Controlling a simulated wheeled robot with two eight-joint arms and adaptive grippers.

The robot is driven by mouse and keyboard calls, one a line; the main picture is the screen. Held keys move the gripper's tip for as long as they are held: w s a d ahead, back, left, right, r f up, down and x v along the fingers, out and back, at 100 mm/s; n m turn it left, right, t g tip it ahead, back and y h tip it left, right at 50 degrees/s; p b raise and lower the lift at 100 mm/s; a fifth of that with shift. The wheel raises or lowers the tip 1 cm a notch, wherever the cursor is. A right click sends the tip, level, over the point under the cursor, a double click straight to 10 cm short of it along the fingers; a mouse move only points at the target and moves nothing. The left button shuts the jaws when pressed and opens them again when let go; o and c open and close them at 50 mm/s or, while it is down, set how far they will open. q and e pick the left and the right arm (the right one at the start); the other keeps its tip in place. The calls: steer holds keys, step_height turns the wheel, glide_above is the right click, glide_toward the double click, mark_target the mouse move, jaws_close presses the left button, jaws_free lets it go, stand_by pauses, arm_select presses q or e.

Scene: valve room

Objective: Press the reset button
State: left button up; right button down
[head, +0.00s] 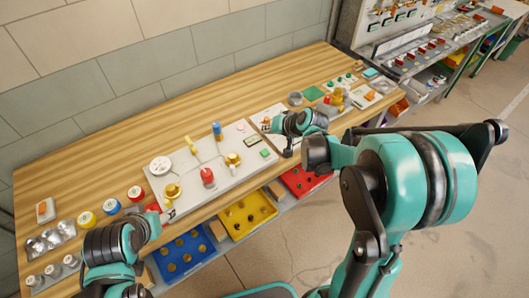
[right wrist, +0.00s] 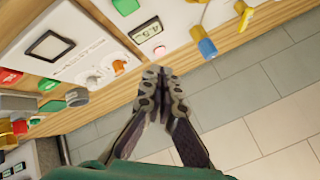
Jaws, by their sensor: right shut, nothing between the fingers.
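My right gripper (head: 287,152) is shut and empty, over the right part of the bench. In the right wrist view its fingertips (right wrist: 160,72) lie together, below a small digital display (right wrist: 147,30) and right of an orange knob (right wrist: 120,66). No label I can read marks the reset button. Candidates are a green block-like button (head: 265,152) at the white panel's right end, also in the wrist view (right wrist: 125,6), and a small grey button (right wrist: 93,80) beside the orange knob. Contact is not visible. My left gripper (head: 167,214) is near the panel's lower left corner, its jaws unclear.
The long white panel (head: 225,183) carries a red knob (head: 207,176), a blue-handled valve (head: 217,130) and brass valves. Blue (head: 184,255), yellow (head: 248,214) and red (head: 306,179) bins sit under the wooden bench's front edge. Jars and cups stand at left; bare wood lies behind the panel.

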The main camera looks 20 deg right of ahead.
mark_target(266, 153)
steer(key=shift+f, duration=0.15)
step_height(266, 153, down, 9)
steer(key=b, duration=0.7)
steer(key=shift+r, duration=0.2)
stand_by(1.0)
steer(key=shift+f+b, duration=0.4)
steer(key=shift+b, duration=0.05)
steer(key=shift+f+b, duration=0.45)
steer(key=shift+f, duration=0.05)
stand_by(0.4)
steer(key=shift+r, duration=0.1)
steer(key=shift+r+p, duration=0.7)
steer(key=shift+r, duration=0.2)
